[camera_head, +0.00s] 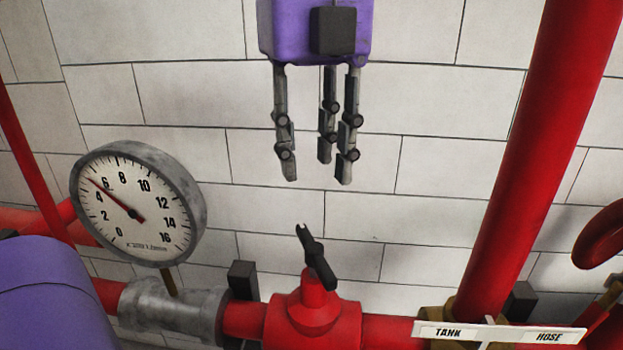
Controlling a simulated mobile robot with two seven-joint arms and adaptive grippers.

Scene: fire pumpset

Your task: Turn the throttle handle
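The throttle handle (316,259) is a small black lever on top of a red valve body (313,318) at the bottom centre. It stands tilted, its upper end leaning to the left. My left gripper (312,172) hangs from the top of the view, with a purple palm and three grey jointed fingers pointing down. The fingers are straight and spread apart, with nothing between them. The fingertips are above the handle in the picture and do not touch it. My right gripper is not in view.
A round pressure gauge (136,204) stands to the left on a grey metal fitting (172,308). A thick red pipe (540,130) rises on the right, beside a TANK/HOSE sign (500,334) and a red wheel (603,236). A white tiled wall (180,95) is behind.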

